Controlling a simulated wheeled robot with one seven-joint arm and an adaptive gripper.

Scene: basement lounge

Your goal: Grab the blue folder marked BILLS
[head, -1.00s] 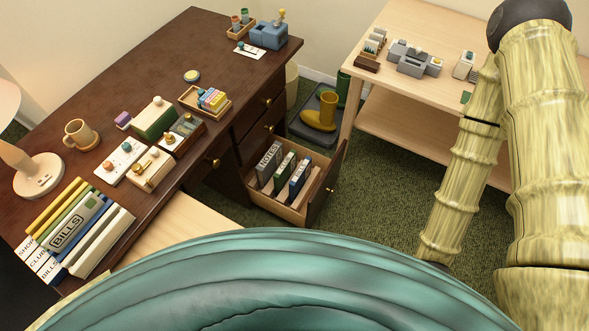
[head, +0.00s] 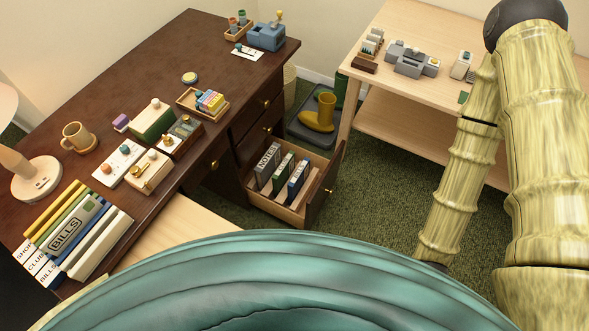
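A row of folders lies at the near left end of the dark desk, with white tabs reading SHOP, CLUB and BILLS. The blue folder (head: 88,235) is in this row, and the BILLS tab (head: 47,272) is at its near end. A grey case (head: 68,234) labelled BILLS lies on top and partly covers it. Another blue folder (head: 298,179) stands in the open drawer beside a green one (head: 283,172) and a grey one marked NOTES (head: 267,165); its label is too small to read. My arm is at the right, and my gripper is out of view.
The desk (head: 150,70) also holds a lamp base (head: 37,180), a mug (head: 79,137) and several small boxes. The open drawer (head: 318,205) juts out over the carpet. A light wood table (head: 400,85) is at the back right.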

